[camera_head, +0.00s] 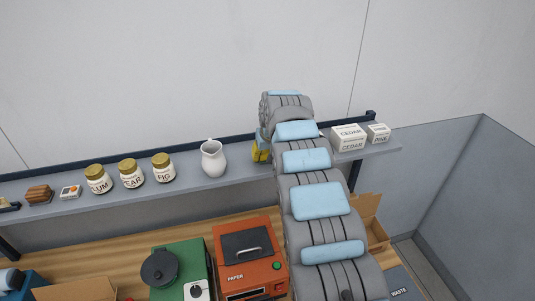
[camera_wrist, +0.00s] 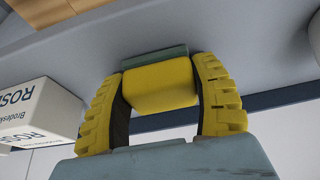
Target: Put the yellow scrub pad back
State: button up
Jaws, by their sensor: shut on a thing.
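The yellow scrub pad (camera_wrist: 158,90) is a yellow block with a grey-green layer along its far side. It sits between the two ribbed yellow fingers of my gripper (camera_wrist: 160,82), which are shut on it. In the head view my gripper (camera_head: 261,150) is mostly hidden behind my arm, with a bit of yellow showing at the shelf (camera_head: 225,177), right of the white pitcher. The shelf surface (camera_wrist: 255,35) lies close beyond the pad in the wrist view. I cannot tell whether the pad touches it.
A white ROSE box (camera_wrist: 38,105) stands beside the fingers. The pitcher (camera_head: 213,159) and several gold-lidded jars (camera_head: 131,174) stand left along the shelf. CEDAR (camera_head: 349,138) and smaller (camera_head: 378,133) boxes stand right. An orange PAPER machine (camera_head: 249,261) sits on the bench below.

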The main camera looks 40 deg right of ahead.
jog(key=shift+f, duration=0.2)
jog(key=o, duration=1)
jog(key=shift+o, duration=0.2)
jog(key=shift+r, duration=0.1)
jog(key=shift+r, duration=0.15)
jog(key=shift+s+r+b, duration=0.1)
jog(key=shift+r+b, duration=0.2)
jog(key=shift+r, duration=0.1)
jog(key=shift+b+v, duration=0.6)
jog(key=shift+v, duration=0.4)
jog(key=b+v, duration=0.2)
jog(key=v, duration=0.7)
